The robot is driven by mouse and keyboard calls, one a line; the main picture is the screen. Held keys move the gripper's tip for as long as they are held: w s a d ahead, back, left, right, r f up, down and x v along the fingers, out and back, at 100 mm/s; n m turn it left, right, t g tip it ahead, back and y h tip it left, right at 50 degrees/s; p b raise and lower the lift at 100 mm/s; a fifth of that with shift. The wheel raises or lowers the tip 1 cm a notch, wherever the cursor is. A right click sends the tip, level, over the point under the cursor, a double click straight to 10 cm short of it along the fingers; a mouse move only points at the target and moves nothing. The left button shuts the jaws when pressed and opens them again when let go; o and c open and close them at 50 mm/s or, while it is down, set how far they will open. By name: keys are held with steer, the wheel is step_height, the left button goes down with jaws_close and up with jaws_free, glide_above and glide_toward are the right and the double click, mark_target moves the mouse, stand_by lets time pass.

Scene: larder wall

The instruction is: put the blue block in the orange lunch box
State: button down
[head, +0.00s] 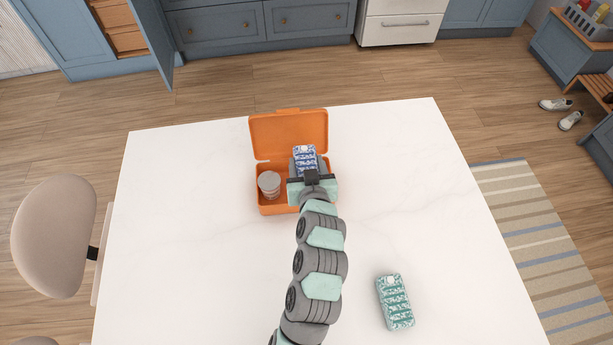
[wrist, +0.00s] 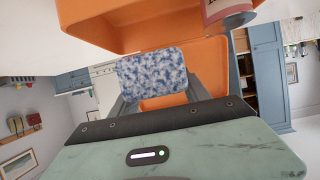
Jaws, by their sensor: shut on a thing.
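The blue block (head: 305,157), speckled blue and white, is held between the fingers of my gripper (head: 306,168). It also shows in the wrist view (wrist: 153,76), with a grey finger on each side. The orange lunch box (head: 265,207) stands open on the table, its lid (head: 289,133) raised at the back. The block is over the right part of the box, in front of the lid, and looks raised above the box floor. My gripper hides much of the box's right side in the head view.
A grey-topped can (head: 269,183) stands in the left part of the box. A green speckled block (head: 395,302) lies on the white table (head: 190,240) at the front right. The table's left side is clear. A beige chair (head: 57,235) stands at the left edge.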

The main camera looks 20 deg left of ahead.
steer(key=shift+w+f, duration=0.1)
steer(key=shift+f, duration=2.85)
steer(key=shift+f, duration=0.1)
steer(key=shift+f+b, duration=0.55)
steer(key=shift+b, duration=0.05)
steer(key=c, duration=0.5)
jaws_free()
steer(key=shift+r+p, duration=0.3)
steer(key=shift+p, duration=0.05)
steer(key=shift+r+p, duration=0.5)
steer(key=shift+r, duration=0.05)
steer(key=v, duration=1.2)
steer(key=shift+f, duration=0.3)
